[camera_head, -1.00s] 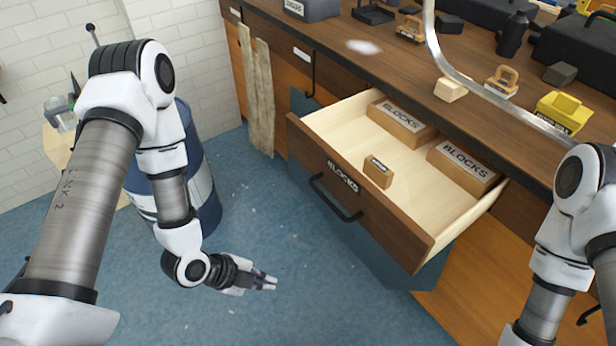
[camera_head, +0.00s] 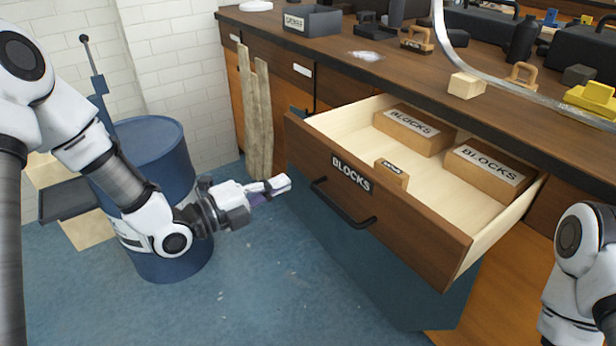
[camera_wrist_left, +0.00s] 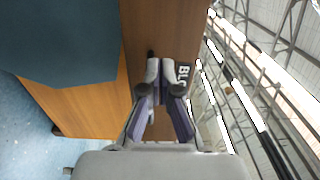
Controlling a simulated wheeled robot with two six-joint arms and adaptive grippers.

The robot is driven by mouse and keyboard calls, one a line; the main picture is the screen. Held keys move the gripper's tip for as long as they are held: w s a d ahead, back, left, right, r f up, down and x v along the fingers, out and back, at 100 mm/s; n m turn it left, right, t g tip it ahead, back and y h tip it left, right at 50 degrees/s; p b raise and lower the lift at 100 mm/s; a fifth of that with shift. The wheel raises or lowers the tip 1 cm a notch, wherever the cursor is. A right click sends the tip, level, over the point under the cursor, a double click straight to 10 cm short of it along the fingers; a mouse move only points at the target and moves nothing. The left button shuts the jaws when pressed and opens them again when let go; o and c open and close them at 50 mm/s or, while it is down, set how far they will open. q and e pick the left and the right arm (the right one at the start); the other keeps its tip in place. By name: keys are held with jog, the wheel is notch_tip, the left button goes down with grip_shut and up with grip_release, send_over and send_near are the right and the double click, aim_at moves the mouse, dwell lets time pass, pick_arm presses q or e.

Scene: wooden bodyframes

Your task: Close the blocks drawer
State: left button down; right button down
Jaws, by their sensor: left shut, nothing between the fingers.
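The blocks drawer (camera_head: 400,224) stands pulled out of the wooden bench, with a dark wood front, a BLOCKS label and a black bar handle (camera_head: 343,204). Inside lie two long boxes marked BLOCKS (camera_head: 413,128) (camera_head: 488,168) and a small block (camera_head: 392,173) near the front. My left gripper (camera_head: 279,184) is shut and empty, just left of the drawer front and apart from it in the head view. In the left wrist view its fingertips (camera_wrist_left: 167,72) point at the drawer front (camera_wrist_left: 150,30), whose label is partly hidden. My right gripper is out of view; only part of that arm shows.
A blue barrel (camera_head: 160,165) stands behind my left arm. Wooden planks (camera_head: 258,120) lean on the bench. The benchtop (camera_head: 330,50) holds a grey bin (camera_head: 311,20), a wood block (camera_head: 466,85) and a yellow item (camera_head: 594,98). The blue floor before the drawer is clear.

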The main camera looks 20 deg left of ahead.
aim_at(319, 168)
pick_arm(q)
jog(key=x, duration=0.7)
jog(key=shift+w+d+b, duration=0.1)
jog(key=shift+b, duration=0.25)
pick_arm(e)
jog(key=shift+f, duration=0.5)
pick_arm(q)
jog(key=shift+w+d, duration=0.1)
